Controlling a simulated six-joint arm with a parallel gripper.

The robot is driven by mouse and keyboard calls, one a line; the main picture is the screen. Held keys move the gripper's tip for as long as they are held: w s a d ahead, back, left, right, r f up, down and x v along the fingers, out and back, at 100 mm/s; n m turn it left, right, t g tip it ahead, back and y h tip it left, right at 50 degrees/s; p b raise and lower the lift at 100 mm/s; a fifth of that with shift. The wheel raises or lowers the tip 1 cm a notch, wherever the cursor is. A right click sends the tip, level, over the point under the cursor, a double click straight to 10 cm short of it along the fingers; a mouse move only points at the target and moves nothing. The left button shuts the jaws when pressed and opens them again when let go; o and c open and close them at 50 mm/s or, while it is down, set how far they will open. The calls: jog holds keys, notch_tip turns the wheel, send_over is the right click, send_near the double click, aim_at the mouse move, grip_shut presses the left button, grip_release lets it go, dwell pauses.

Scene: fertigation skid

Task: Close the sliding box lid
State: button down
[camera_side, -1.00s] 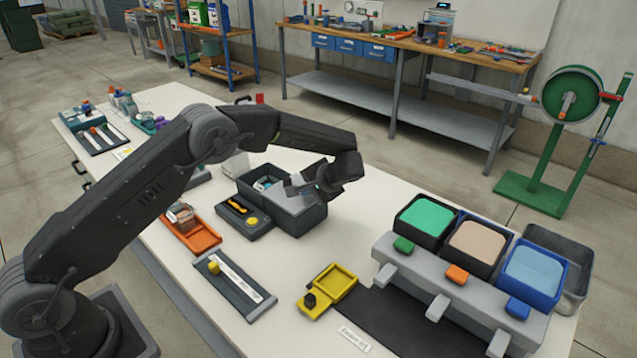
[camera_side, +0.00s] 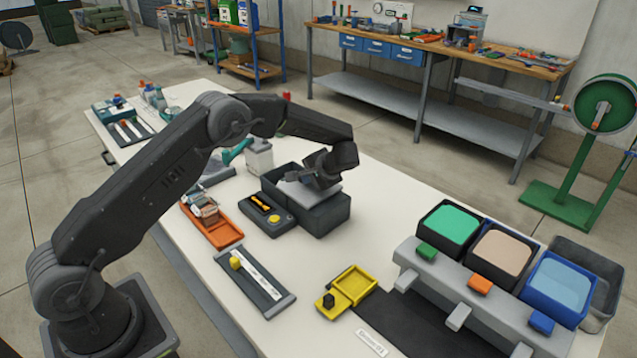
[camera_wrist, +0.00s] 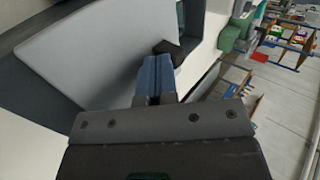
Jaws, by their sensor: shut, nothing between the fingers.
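The dark grey box (camera_side: 322,217) stands on the white table near its middle. Its light grey lid (camera_side: 322,196) lies at the top of the box, partly hidden by my wrist. In the wrist view the lid (camera_wrist: 95,50) fills the upper left as a flat panel, set askew to the dark box rim (camera_wrist: 40,75). My gripper (camera_side: 297,177) is at the lid's far left side. In the wrist view its blue fingers (camera_wrist: 157,75) are together and empty, close to the lid's edge by a dark knob-like part. I cannot tell whether they touch it.
A white container (camera_side: 259,157) stands behind. Coloured bins (camera_side: 448,228) stand at the right.

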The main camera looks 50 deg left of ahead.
jog(key=a, duration=0.9)
jog(key=shift+a, duration=0.3)
